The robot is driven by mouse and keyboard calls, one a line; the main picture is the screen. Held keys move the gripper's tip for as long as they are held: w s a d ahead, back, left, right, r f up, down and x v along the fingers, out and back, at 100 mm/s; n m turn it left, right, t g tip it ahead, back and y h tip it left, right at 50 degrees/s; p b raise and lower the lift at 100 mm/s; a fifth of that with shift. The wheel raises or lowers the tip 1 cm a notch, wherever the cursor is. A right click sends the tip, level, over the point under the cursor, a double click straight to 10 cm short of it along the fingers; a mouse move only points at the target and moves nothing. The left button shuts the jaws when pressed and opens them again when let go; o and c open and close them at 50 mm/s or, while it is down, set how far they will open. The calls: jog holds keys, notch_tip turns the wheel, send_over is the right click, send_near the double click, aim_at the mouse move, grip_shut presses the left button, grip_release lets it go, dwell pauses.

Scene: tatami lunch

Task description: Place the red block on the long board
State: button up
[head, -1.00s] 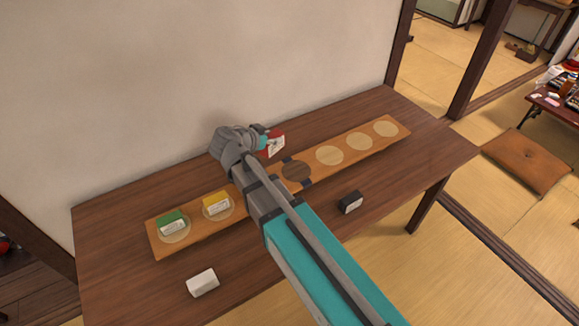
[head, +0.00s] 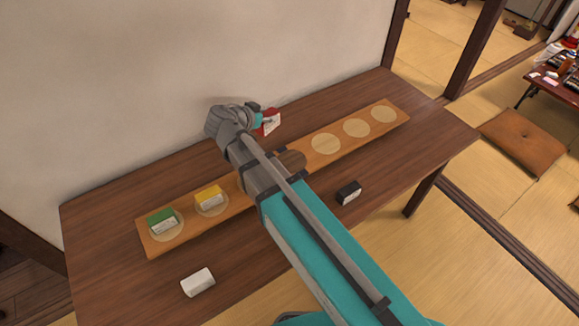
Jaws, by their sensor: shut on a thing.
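The red block (head: 271,122), with a white label face, is held up near the wall, behind the middle of the long board. My gripper (head: 260,118) is shut on it; the fingers are partly hidden by my wrist. A green block (head: 161,219) and a yellow block (head: 208,194) sit on the two leftmost visible spots. Three pale spots at the right end are empty. My arm covers part of the board's middle.
The dark wooden table (head: 110,215) stands against the wall. A white block (head: 198,282) and a black block (head: 348,192) lie on the table in front of the board. A cushion (head: 522,142) and a low table (head: 553,90) are on the floor at right.

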jog(key=s+d+f+m+g+h+b, duration=0.1)
jog(key=d+f+m+g+h+b, duration=0.1)
jog(key=d+f+b, duration=0.3)
notch_tip(320, 180, down, 3)
jog(key=m+g+b, duration=0.1)
jog(key=b, duration=0.2)
jog(key=shift+s+f+m+h, duration=0.2)
jog(key=shift+m+h, duration=0.1)
jog(key=shift+m, duration=0.1)
jog(key=shift+w, duration=0.1)
jog(key=b, duration=0.9)
send_over(267, 149)
jog(key=shift+s+d+f, duration=0.1)
jog(key=shift+s+f, duration=0.05)
jog(key=shift+f, duration=1.35)
jog(key=shift+s+f, duration=0.15)
jog(key=shift+f, duration=1.35)
jog(key=shift+s+d+f, duration=0.1)
jog(key=shift+s+f, duration=0.05)
jog(key=shift+f, duration=1.35)
jog(key=shift+w+a+f+b, duration=0.3)
jog(key=shift+w+f+b, duration=0.15)
jog(key=shift+f+b, duration=0.35)
jog(key=shift+s+f+b, duration=0.1)
jog(key=shift+f+b, duration=1.1)
jog(key=shift+b, duration=0.2)
